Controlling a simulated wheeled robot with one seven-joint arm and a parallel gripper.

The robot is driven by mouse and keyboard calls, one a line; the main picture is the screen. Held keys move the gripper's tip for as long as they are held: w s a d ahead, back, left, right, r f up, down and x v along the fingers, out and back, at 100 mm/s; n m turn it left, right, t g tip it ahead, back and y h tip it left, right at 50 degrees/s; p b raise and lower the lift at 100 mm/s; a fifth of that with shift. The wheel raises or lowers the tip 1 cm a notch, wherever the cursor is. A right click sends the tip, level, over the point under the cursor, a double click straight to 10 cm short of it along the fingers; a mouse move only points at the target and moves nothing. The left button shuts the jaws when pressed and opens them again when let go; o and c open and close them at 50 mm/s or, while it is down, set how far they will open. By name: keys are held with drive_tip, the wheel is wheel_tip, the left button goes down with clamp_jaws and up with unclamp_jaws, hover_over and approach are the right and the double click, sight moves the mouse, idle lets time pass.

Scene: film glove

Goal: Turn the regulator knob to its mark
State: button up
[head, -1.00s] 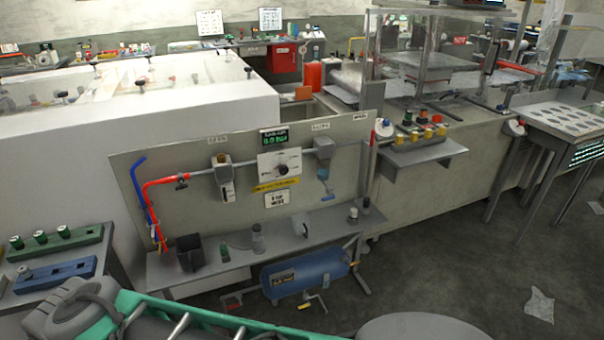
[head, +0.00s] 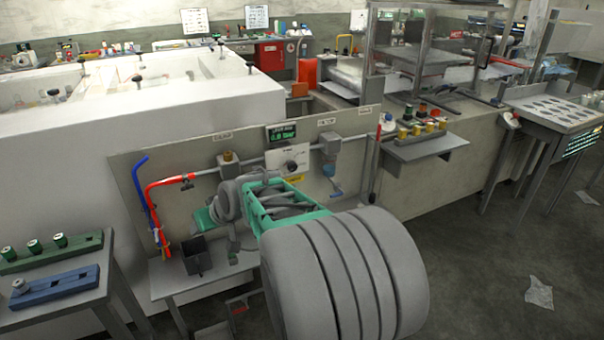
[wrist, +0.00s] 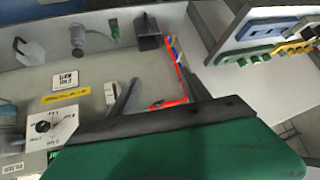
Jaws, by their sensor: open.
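The regulator knob (head: 291,165) is a small dark knob on a white dial plate (head: 299,153) on the upright panel. In the head view my arm hides the fingertips. A small display (head: 282,133) with green digits sits above the dial; its mark is too small to read.
Red and blue hoses (head: 149,205) and a pipe run along the panel left of the dial. A black cup (head: 196,257) stands on the shelf below. A grey regulator fitting (head: 329,146) sits right of the dial. A side table with a blue rack (head: 55,283) is at left.

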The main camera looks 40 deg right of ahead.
drive_tip(key=w+d+f+m+t+b, duration=0.1)
drive_tip(key=w+d+f, duration=0.15)
drive_tip(key=d, duration=0.25)
drive_tip(key=w+d+f+m+t, duration=0.1)
drive_tip(key=w+d+t, duration=0.1)
drive_tip(key=w+d, duration=0.3)
drive_tip(key=m+t+h+b, duration=0.2)
drive_tip(key=m+t+h, duration=0.3)
drive_tip(key=h, duration=0.1)
approach(294, 168)
drive_tip(key=x, duration=0.3)
drive_tip(key=shift+t, duration=0.3)
drive_tip(key=p+x, duration=0.1)
drive_tip(key=x, duration=0.6)
drive_tip(key=shift+w+f, duration=0.15)
drive_tip(key=shift+c, duration=0.4)
clamp_jaws()
